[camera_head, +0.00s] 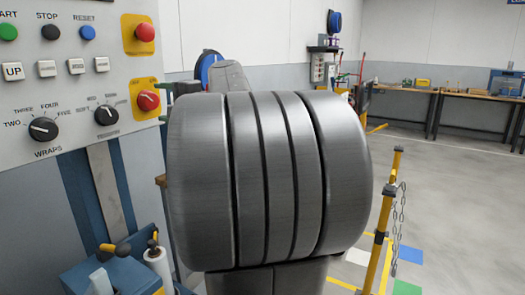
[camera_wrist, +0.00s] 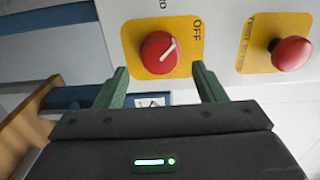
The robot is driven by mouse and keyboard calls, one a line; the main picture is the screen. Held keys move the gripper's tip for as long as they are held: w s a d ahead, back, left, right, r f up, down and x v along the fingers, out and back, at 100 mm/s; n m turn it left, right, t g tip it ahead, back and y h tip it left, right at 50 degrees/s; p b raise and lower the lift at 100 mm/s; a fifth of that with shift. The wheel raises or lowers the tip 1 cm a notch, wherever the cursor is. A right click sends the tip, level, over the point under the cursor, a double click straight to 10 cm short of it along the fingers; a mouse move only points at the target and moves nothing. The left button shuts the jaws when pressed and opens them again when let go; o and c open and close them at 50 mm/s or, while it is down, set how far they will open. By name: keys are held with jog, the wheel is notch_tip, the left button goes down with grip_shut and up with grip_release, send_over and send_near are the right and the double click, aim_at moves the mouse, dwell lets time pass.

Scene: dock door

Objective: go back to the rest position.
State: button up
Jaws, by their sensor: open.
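My gripper (camera_wrist: 160,85) shows in the wrist view with its two green fingers spread apart and nothing between them. A red rotary switch (camera_wrist: 160,53) on a yellow plate marked OFF lies just beyond the fingertips. I cannot tell whether the fingers touch the plate. In the head view, my own grey arm fills the middle and hides most of the gripper. A bit of green finger shows beside the red rotary switch (camera_head: 148,101) at the panel's lower right edge.
The control panel (camera_head: 75,75) at left carries buttons, knobs and a red emergency button (camera_head: 144,33). A yellow post (camera_head: 384,220) with a chain stands at right. Workbenches (camera_head: 450,95) line the far wall. Open floor (camera_head: 450,190) lies at right.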

aim_at(154, 101)
jog(key=shift+x, duration=1.6)
